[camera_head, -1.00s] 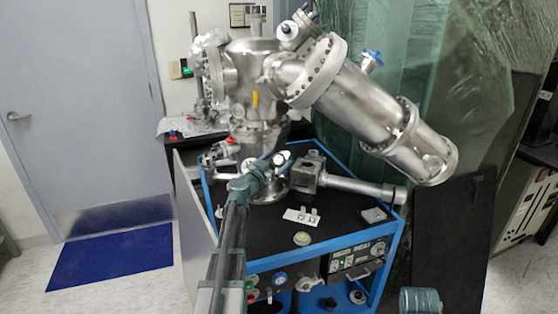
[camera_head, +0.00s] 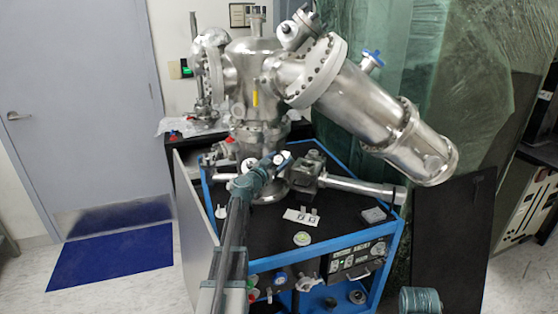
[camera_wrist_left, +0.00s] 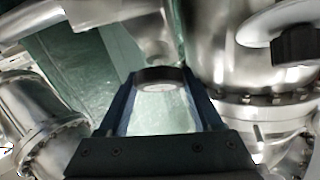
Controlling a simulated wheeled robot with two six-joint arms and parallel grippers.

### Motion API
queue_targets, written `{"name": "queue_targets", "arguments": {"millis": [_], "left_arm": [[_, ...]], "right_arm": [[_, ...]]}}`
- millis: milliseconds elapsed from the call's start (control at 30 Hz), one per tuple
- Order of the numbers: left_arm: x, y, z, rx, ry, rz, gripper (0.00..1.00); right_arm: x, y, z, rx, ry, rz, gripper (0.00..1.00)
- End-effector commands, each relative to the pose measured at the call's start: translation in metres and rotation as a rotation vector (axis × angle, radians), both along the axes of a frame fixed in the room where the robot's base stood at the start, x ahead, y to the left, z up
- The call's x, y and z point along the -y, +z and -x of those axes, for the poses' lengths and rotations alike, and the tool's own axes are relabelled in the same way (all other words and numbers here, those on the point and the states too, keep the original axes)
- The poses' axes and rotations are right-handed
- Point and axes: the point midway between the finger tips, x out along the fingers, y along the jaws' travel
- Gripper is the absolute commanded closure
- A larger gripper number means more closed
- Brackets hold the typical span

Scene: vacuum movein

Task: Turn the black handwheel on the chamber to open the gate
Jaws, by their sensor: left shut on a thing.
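The steel chamber (camera_head: 253,75) stands on a black-topped cart. My left gripper (camera_head: 282,158) reaches in from the lower left to the chamber's lower front. In the left wrist view, a small round piece with a black rim and a pale face, which looks like the black handwheel (camera_wrist_left: 160,75), sits between the tips of my left gripper (camera_wrist_left: 160,84). The gripper is shut on it. In the head view the wheel is too small and covered to make out clearly. I cannot see the gate inside the chamber. My right gripper is out of view.
The blue-framed cart (camera_head: 398,235) surrounds the work area. A steel side tube (camera_head: 360,187) reaches right from a valve block, and a large angled cylinder (camera_head: 365,105) hangs above. A small green-topped disc (camera_head: 302,239) lies near the cart's front. A dark blue mat (camera_head: 115,258) lies left.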

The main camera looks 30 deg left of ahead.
Motion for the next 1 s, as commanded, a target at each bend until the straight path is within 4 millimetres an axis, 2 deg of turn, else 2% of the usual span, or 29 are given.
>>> {"name": "queue_targets", "arguments": {"millis": [167, 600, 967, 1000], "left_arm": [[0.0018, -0.0003, 0.0003, 0.004, 0.026, 0.027, 0.89], [-0.0008, 0.0002, 0.0002, 0.04, 0.277, 0.275, 0.89], [-0.0021, 0.0, 0.0003, 0.043, 0.29, 0.288, 0.89], [-0.0021, 0.0, 0.0003, 0.043, 0.29, 0.288, 0.26]], "right_arm": [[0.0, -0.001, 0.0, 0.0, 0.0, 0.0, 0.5], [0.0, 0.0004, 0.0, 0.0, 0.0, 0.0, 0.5], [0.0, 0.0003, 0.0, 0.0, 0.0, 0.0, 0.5], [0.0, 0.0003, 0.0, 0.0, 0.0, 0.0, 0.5]]}}
